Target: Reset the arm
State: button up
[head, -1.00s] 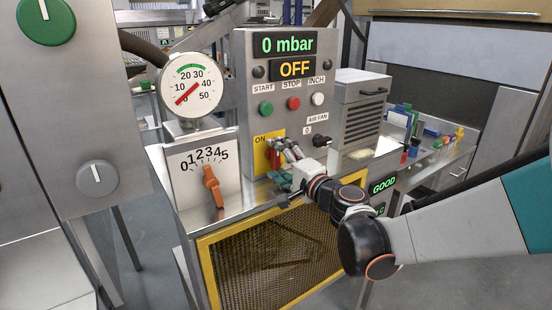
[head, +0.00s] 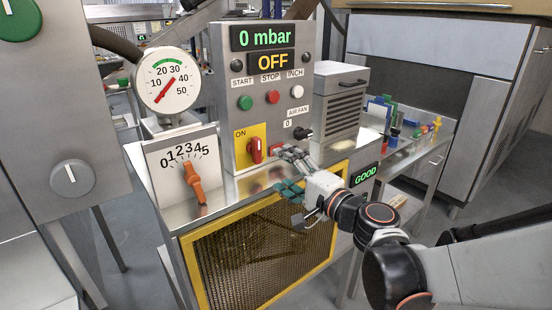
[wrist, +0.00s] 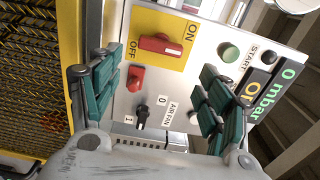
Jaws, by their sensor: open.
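My gripper (head: 281,172) is open and empty, in front of the steel control panel (head: 229,120). Its teal finger pads stand wide apart in the wrist view (wrist: 160,85). The red rotary switch (head: 254,150) on the yellow ON/OFF plate (head: 242,135) is clear of the fingers. In the wrist view, the switch's red handle (wrist: 160,45) lies beyond the gap between the fingers, not touched. The black air fan knob (head: 302,134) and a second red knob (wrist: 136,78) also show.
A pressure gauge (head: 166,80) and an orange lever (head: 187,183) on a 0 to 5 scale stand left of the panel. A yellow-framed mesh guard (head: 262,245) is below my gripper. A grey box (head: 338,100) stands right of the panel. A green GOOD display (head: 365,174) is beside my wrist.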

jog(key=s+d+f+n+g+h, duration=0.1)
jog(key=s+f+n+g+h, duration=0.15)
jog(key=s+n, duration=0.2)
jog(key=s+d+f+n+g+h, duration=0.1)
jog(key=s+f+n+g, duration=0.2)
jog(key=s, duration=0.3)
jog(key=s+d+f+n+g+h, duration=0.2)
jog(key=s+d+h, duration=0.4)
jog(key=s+d, duration=0.5)
jog(key=shift+s+d+f+n, duration=0.25)
jog(key=shift+s+f+n, duration=0.15)
jog(key=shift+f+n, duration=0.45)
